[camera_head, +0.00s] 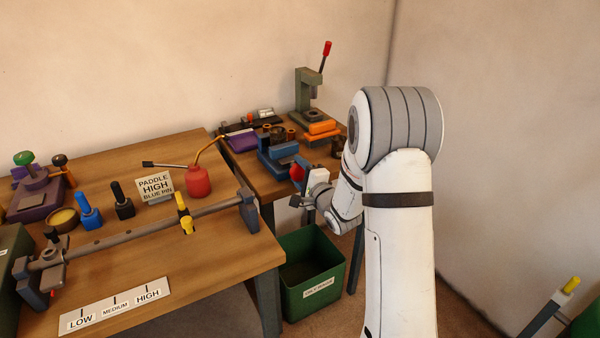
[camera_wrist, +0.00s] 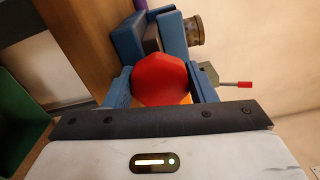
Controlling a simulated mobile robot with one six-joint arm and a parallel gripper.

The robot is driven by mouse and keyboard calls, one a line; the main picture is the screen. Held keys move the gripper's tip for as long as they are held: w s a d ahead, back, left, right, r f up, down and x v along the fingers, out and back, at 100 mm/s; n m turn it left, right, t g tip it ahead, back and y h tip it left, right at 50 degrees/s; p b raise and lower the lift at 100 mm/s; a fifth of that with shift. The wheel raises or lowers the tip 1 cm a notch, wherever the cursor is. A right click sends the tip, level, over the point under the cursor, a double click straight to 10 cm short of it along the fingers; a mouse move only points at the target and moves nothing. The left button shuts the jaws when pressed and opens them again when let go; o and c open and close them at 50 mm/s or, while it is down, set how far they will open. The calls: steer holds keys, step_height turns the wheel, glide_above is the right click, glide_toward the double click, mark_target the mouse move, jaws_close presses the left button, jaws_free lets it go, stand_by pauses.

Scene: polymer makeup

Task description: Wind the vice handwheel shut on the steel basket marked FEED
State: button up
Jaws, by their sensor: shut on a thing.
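The blue vice (camera_head: 277,153) stands near the front edge of the back bench. Its red handwheel (camera_wrist: 160,80) faces my wrist camera, and a bit of it shows in the head view (camera_head: 297,173). In the head view my gripper (camera_head: 303,178) is at the bench front, partly hidden by my wrist. A dark round metal container (camera_wrist: 195,30) shows beside the vice jaws in the wrist view. No FEED mark is readable, and I cannot tell whether the jaws touch it.
A press with a red-tipped lever (camera_head: 310,90) and orange blocks (camera_head: 322,128) stand behind the vice. A red oil can (camera_head: 198,181) and a long bar with a yellow slider (camera_head: 184,212) are on the left bench. A green bin (camera_head: 312,275) stands on the floor below.

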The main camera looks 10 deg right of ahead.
steer(key=o, duration=1)
steer(key=shift+c, duration=0.2)
steer(key=shift+f, duration=0.1)
